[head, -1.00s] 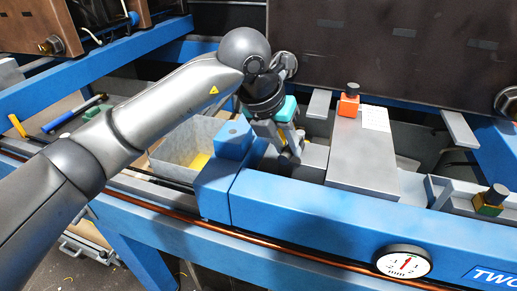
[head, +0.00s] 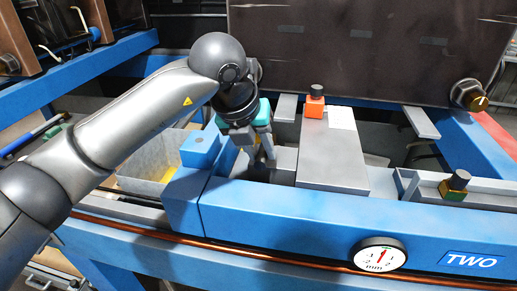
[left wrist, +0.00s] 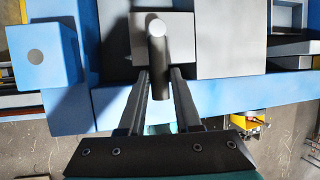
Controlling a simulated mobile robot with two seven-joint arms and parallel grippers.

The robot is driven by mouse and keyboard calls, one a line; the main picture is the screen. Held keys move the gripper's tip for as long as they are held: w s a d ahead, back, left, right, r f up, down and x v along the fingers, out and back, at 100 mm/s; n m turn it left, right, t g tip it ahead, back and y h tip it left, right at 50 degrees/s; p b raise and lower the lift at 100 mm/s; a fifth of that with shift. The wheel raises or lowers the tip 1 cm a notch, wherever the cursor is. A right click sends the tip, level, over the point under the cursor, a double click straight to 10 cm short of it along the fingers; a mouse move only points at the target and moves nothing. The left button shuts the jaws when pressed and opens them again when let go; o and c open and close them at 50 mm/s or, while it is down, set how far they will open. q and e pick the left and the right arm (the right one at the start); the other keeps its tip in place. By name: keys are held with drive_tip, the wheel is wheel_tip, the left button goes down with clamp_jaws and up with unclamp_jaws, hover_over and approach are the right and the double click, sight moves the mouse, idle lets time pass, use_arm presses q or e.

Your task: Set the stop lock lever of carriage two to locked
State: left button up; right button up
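Carriage two is the blue-framed unit with the "TWO" label (head: 472,260). In the left wrist view a dark grey lever with a pale round end (left wrist: 158,62) stands out from a grey block (left wrist: 183,40). I take it for the stop lock lever; its locked or free marking does not show. My left gripper (head: 262,158) reaches down beside the blue end block (head: 201,149). In the left wrist view its two fingers (left wrist: 160,78) are parted, with the lever between them. I cannot tell whether they touch it. The lever is mostly hidden in the head view. My right gripper is out of view.
A grey plate (head: 333,160) with an orange block (head: 314,106) and white paper (head: 342,118) lies right of the gripper. A dial gauge (head: 380,254) is on the front. A large dark panel (head: 365,50) stands behind. A grey bin (head: 145,172) is at left.

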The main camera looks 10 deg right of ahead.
use_arm(q)
drive_tip(key=o, duration=0.4)
drive_tip(key=b+v, duration=0.1)
drive_tip(key=v, duration=1.4)
drive_tip(key=shift+a+r, duration=0.1)
